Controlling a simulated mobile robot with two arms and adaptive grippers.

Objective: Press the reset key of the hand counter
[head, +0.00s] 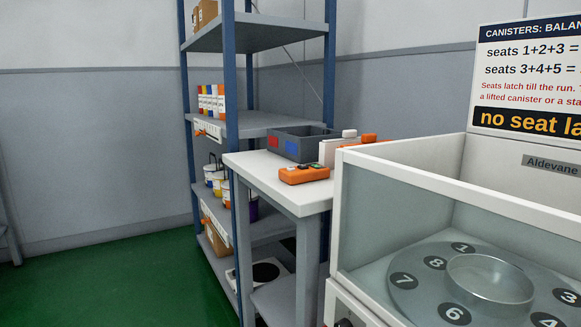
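A small orange device (304,176) with a few small keys on its top lies near the front edge of a white-topped side table (262,168). It may be the hand counter, but it is too small here to read its keys or any display. Neither of my grippers is in view, and nothing touches the device.
A grey bin (296,143) with red and blue patches and a white-and-orange item (338,150) stand behind the device. A blue-post shelf rack (232,120) is beyond the table. A glass-walled machine (440,250) with a numbered turntable fills the right. Green floor (110,280) is clear at left.

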